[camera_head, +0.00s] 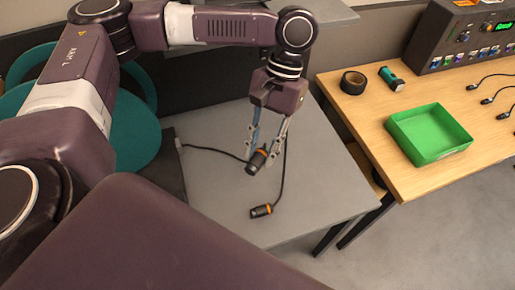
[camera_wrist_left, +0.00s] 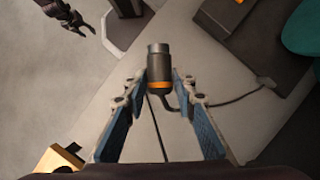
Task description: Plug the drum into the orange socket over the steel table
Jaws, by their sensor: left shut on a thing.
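My left gripper (camera_head: 262,155) is shut on a dark cylindrical cable connector (camera_head: 256,163) with an orange ring, above the grey steel table (camera_head: 215,190). In the left wrist view the connector (camera_wrist_left: 159,68) sits between the fingertips (camera_wrist_left: 160,88), its open-looking end pointing to the top of the picture and its cable curving off behind. A second dark connector with an orange band (camera_head: 261,211) shows nearer the front of the table, apart from the held one. A cable runs from it up behind the gripper. I cannot tell whether it lies on the table or hangs.
A wooden table (camera_head: 390,165) at right carries a green tray (camera_head: 430,134), a black tape roll (camera_head: 353,82), a teal-and-black tool (camera_head: 391,79) and a control desk (camera_head: 465,38). Teal round things (camera_head: 135,135) stand at left. A small dark gripper-like shape (camera_wrist_left: 75,18) shows in the wrist view.

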